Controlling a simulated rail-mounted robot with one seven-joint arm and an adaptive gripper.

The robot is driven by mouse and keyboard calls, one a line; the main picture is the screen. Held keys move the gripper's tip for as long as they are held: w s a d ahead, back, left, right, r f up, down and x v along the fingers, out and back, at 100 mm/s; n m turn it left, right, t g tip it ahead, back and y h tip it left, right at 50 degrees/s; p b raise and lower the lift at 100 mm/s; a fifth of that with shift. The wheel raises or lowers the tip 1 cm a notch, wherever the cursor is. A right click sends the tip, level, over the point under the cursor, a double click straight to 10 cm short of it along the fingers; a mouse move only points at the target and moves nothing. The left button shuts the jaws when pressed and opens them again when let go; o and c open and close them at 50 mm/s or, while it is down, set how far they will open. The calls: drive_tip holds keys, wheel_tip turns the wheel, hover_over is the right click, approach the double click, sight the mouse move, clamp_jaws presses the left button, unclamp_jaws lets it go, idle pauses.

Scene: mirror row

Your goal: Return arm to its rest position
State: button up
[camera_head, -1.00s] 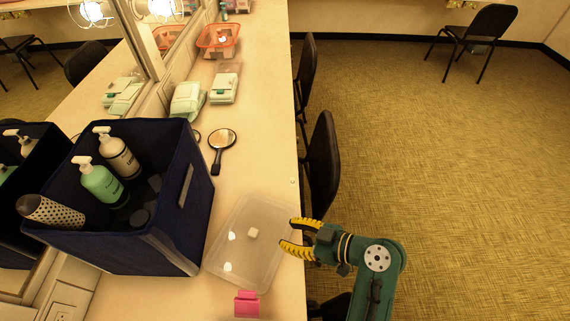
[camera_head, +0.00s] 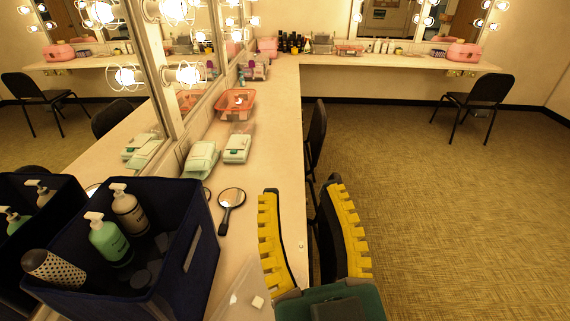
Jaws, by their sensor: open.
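My gripper (camera_head: 308,232) is at the lower middle of the head view, with its two yellow toothed fingers spread wide and pointing away from me. It is open, and nothing shows between the fingers. It is over the right edge of the counter (camera_head: 274,150), and it hides part of that edge and of a black chair. A clear flat container (camera_head: 236,300) lies on the counter to the left of my gripper, partly cut off by the frame. A small white block (camera_head: 257,302) shows at it.
A dark blue bin (camera_head: 200,262) with pump bottles (camera_head: 110,240) stands at the left. A hand mirror (camera_head: 231,198), pale green packs (camera_head: 237,148) and an orange basket (camera_head: 235,103) lie along the counter. The carpet (camera_head: 450,210) at the right is open.

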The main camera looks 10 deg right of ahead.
wheel_tip(320, 180, up, 22)
drive_tip(key=p, duration=2)
drive_tip(key=shift+f+p, duration=0.2)
drive_tip(key=shift+p, duration=0.15)
